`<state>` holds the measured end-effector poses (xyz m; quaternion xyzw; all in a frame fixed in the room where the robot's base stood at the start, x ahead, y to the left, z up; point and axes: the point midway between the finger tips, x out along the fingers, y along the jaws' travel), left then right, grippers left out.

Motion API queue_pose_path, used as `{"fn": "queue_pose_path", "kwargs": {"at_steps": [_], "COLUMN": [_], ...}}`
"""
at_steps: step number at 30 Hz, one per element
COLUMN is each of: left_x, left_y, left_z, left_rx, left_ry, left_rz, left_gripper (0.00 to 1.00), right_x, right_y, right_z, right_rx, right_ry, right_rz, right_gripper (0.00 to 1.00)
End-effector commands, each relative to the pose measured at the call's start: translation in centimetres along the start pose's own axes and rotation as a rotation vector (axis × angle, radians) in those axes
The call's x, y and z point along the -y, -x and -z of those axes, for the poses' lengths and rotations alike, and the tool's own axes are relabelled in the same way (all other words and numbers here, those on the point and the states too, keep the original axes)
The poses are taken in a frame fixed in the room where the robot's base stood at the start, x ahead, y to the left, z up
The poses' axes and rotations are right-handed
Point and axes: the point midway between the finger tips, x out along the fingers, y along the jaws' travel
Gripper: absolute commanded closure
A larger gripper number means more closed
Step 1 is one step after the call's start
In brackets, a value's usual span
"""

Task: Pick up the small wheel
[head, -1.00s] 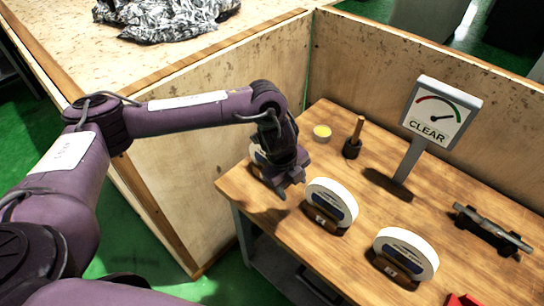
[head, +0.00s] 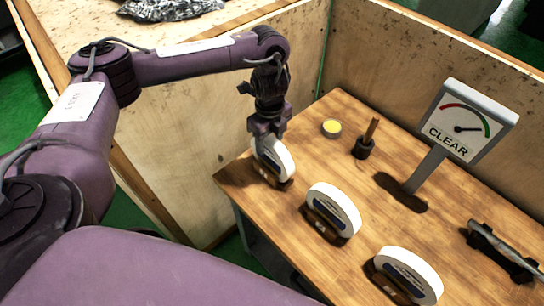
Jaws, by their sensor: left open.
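Three white grinding wheels stand upright in dark holders on the wooden table. The smallest-looking wheel (head: 276,158) is at the table's left corner. Another wheel (head: 334,207) stands in the middle, and a third wheel (head: 409,272) is at the lower right. My left gripper (head: 262,145) points down at the top of the leftmost wheel, with its fingers at the wheel's upper edge. It is open; whether it touches the wheel cannot be told. My right gripper is not in view.
On the table (head: 310,140) stand a small yellow-topped tin (head: 332,128), a brush-like tool with a wooden handle (head: 366,140), a gauge sign reading CLEAR (head: 460,125) and a dark metal tool (head: 503,250). Wooden panels (head: 400,75) border the table behind.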

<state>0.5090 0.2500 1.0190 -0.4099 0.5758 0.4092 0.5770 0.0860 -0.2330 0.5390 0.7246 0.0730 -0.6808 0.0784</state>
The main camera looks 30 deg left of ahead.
Motion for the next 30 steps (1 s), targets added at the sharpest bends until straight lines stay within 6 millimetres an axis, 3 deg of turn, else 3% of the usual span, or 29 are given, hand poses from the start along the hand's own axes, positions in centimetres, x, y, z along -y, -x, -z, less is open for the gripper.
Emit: {"fn": "queue_pose_path", "kwargs": {"at_steps": [6, 11, 17, 27, 30], "left_x": [0.3, 0.4, 0.4, 0.4, 0.4], "left_y": [-3.2, -3.9, -3.8, -3.8, -3.8], "left_z": [0.2, 0.1, 0.1, 0.1, 0.1], "left_rx": [-0.003, -0.002, -0.001, -0.001, -0.001], "left_ry": [0.002, 0.0, 0.0, 0.0, 0.0], "left_rz": [-0.004, -0.001, 0.0, -0.001, -0.001], "left_gripper": [0.47, 0.47, 0.47, 0.92, 1.0], "right_x": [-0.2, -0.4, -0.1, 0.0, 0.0], "right_y": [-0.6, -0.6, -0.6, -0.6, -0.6], "right_z": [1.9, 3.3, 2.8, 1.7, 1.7], "right_rx": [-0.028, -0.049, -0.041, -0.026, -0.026], "right_ry": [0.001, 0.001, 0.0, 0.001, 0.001], "right_rz": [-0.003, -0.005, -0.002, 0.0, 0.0], "right_gripper": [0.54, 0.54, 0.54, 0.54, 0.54]}}
